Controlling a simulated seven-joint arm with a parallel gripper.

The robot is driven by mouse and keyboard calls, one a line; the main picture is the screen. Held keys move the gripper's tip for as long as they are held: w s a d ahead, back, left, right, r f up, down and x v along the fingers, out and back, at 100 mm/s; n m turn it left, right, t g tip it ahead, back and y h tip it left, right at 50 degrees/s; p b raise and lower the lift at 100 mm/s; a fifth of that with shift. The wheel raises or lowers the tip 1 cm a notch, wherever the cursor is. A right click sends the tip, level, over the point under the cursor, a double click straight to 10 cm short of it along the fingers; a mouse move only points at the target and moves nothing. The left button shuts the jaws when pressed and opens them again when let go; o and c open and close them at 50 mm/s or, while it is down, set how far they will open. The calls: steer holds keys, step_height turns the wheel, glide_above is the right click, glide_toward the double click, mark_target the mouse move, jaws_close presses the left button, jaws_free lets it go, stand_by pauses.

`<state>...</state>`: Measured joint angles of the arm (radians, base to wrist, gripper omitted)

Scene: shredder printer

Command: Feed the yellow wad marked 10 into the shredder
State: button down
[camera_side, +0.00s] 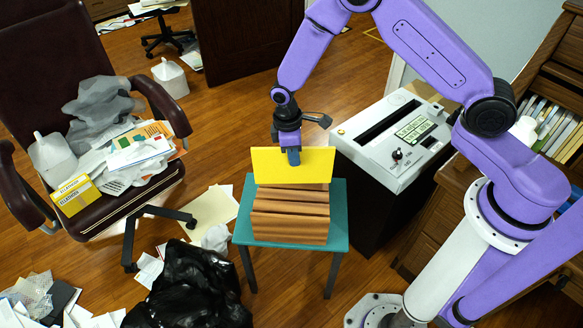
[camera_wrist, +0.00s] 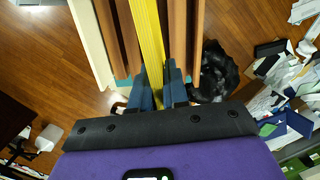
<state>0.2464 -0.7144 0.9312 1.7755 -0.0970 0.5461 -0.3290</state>
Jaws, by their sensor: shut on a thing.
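The yellow wad (camera_side: 315,168) stands on edge in my gripper (camera_side: 293,156), above the brown folders on the small teal table. In the wrist view the wad (camera_wrist: 147,40) runs as a thin yellow band between the two blue fingers of my gripper (camera_wrist: 152,88), which are shut on it. I see no number on the faces shown. The shredder (camera_side: 390,138) stands to the right of the teal table, with a long dark slot (camera_side: 389,122) in its grey-white top. The wad is left of the slot and apart from the shredder.
Brown folders (camera_side: 290,218) stand in a row on the teal table (camera_side: 338,222). A wooden desk (camera_side: 428,215) is right of the shredder. A cluttered office chair (camera_side: 60,85) is at left, and a black bag (camera_side: 190,285) lies on the floor in front.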

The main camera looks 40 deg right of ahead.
steer(key=w+d+f+n, duration=0.15)
steer(key=w+d, duration=0.25)
steer(key=d, duration=0.8)
steer(key=w+d+n, duration=0.3)
steer(key=w+d, duration=0.2)
steer(key=d, duration=0.7)
steer(key=s+d+n, duration=0.1)
steer(key=s+d, duration=0.1)
steer(key=d, duration=1)
steer(key=s+d+n, duration=0.2)
steer(key=s+d, duration=0.1)
steer(key=d, duration=0.9)
steer(key=shift+d+t, duration=0.3)
steer(key=shift+t, duration=0.1)
steer(key=shift+f, duration=0.1)
step_height(320, 180, down, 9)
